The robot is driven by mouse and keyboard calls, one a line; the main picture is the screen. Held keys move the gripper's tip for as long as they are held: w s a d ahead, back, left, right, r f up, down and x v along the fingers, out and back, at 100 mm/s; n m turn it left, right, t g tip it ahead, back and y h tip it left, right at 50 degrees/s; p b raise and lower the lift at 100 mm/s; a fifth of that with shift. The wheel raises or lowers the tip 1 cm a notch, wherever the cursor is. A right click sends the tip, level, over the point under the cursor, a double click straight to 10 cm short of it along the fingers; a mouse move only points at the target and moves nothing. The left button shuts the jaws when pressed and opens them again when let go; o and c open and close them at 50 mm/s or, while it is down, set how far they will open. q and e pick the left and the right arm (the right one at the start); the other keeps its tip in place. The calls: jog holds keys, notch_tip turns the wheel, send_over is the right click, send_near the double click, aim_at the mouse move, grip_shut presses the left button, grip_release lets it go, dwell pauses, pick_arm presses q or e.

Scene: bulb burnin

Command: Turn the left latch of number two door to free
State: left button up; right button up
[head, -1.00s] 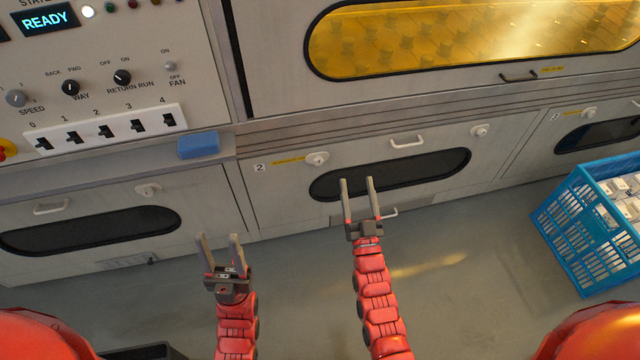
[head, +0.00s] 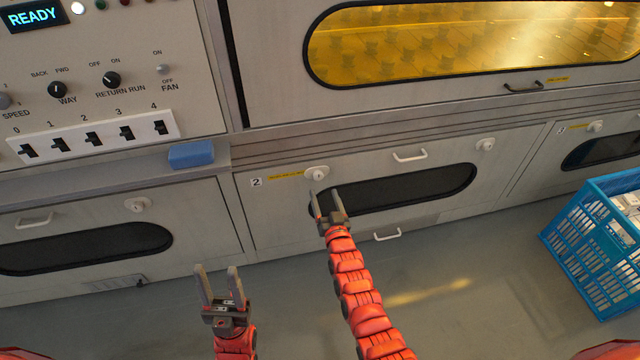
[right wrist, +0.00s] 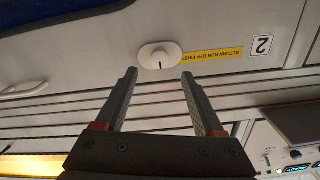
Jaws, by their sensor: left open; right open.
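The number two door (head: 290,215) is the grey panel with a "2" label, a yellow strip and a dark oval window. Its left latch (head: 316,173) is a white oval knob near the door's upper left. It also shows in the right wrist view (right wrist: 160,55), with a short dark mark on its face. My right gripper (head: 327,192) is open and empty, just below the left latch. In the right wrist view its fingers (right wrist: 158,82) point at the latch, one to each side, short of it. My left gripper (head: 218,270) is open and empty, low at the left.
The door has a white handle (head: 409,156) and a right latch (head: 485,144). A blue block (head: 191,154) lies on the ledge under the switch panel. A blue crate (head: 590,250) stands on the floor at the right. The floor between is clear.

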aim_at(319, 178)
jog(key=b+x, duration=0.1)
jog(key=x, duration=0.5)
jog(key=shift+w, duration=0.2)
grip_shut()
dwell(1.3)
